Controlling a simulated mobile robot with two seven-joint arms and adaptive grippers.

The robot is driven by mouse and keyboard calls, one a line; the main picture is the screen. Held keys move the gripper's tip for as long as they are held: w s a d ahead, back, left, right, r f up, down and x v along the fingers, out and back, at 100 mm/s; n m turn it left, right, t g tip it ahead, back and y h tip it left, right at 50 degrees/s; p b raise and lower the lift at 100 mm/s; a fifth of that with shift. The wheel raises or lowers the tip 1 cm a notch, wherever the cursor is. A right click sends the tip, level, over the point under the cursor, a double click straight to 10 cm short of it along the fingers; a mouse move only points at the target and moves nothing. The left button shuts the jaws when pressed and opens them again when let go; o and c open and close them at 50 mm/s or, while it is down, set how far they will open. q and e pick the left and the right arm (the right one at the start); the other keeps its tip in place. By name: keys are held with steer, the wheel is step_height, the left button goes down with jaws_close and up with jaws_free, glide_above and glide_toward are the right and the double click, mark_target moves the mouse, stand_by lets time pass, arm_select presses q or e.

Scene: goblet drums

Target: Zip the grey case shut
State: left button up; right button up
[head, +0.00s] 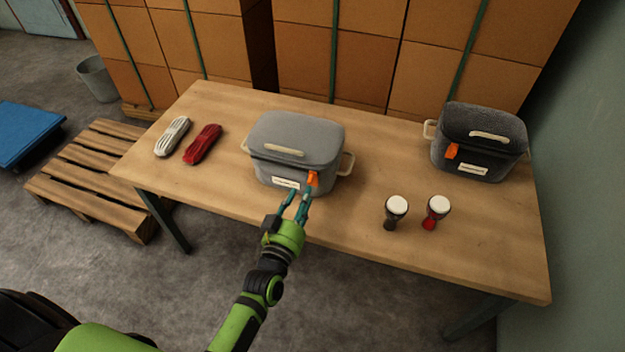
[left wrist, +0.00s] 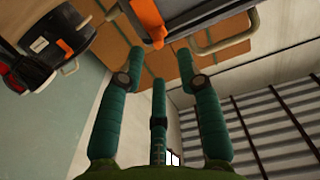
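The light grey case (head: 300,135) stands upright on the wooden table, its lid down, with a cream handle on top and a white label on its front. Its orange zip pull (head: 313,179) hangs at the front right corner; it also shows in the left wrist view (left wrist: 147,22). I cannot tell how far the zip is closed. My left gripper (head: 297,194) is just in front of the pull, fingers spread. In the left wrist view the fingers (left wrist: 161,62) are apart, with the pull just beyond their tips and nothing gripped. My right gripper is not in view.
A dark grey case (head: 484,132) with an orange pull stands at the table's right. White (head: 172,137) and red (head: 202,144) objects lie left. Stacked boxes (head: 345,60) rise behind the table.

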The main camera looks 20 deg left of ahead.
mark_target(308, 183)
arm_select(q)
steer(key=w, duration=0.5)
steer(key=shift+w+d, duration=0.1)
steer(key=shift+w, duration=0.15)
jaws_close()
